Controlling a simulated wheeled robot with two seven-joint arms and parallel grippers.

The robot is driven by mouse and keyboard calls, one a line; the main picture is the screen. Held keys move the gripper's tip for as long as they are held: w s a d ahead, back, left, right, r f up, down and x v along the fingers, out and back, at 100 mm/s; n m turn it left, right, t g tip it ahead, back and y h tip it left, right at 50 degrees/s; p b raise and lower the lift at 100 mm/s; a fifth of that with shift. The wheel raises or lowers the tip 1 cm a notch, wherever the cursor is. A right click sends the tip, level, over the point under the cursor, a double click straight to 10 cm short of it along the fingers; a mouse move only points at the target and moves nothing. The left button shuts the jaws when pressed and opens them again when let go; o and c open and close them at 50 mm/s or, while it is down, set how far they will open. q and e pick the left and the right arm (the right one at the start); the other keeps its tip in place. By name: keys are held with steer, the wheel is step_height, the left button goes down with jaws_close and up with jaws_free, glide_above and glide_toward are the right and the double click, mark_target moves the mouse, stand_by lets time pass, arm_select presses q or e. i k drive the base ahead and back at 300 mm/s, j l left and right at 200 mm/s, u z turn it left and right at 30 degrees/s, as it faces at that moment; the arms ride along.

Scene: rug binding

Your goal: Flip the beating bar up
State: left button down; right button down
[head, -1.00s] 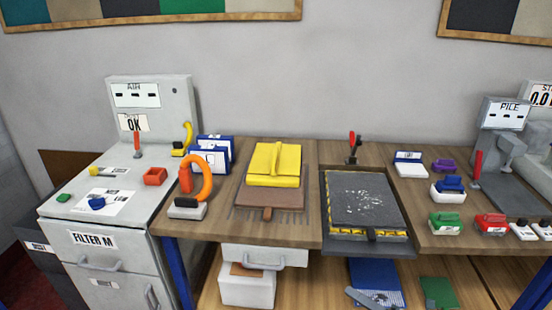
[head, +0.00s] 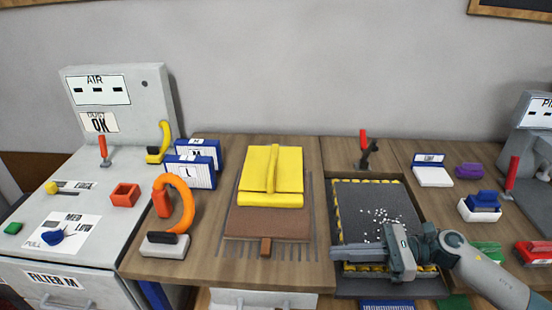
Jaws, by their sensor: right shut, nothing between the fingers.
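The dark panel (head: 350,205) with yellow-and-black striped edges lies flat in a tray on the bench, right of centre, with white specks on it. No part is labelled as the beating bar, so I cannot tell which piece it is. A red-handled lever (head: 364,145) stands up behind the panel. My right gripper (head: 338,253) reaches in from the right over the panel's front edge, fingers pointing left, shut and empty. It hides part of the front edge and the tab there. I cannot tell whether it touches. My left gripper is out of view.
A yellow-topped brown pad (head: 265,222) lies left of the panel. Further left are an orange-handled tool (head: 178,200), blue-edged boxes (head: 190,172) and a grey cabinet (head: 115,120). Small blocks and a red lever (head: 511,172) stand right. Bare wood shows between pad and panel.

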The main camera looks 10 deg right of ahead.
mark_target(270, 170)
steer(key=i, duration=1)
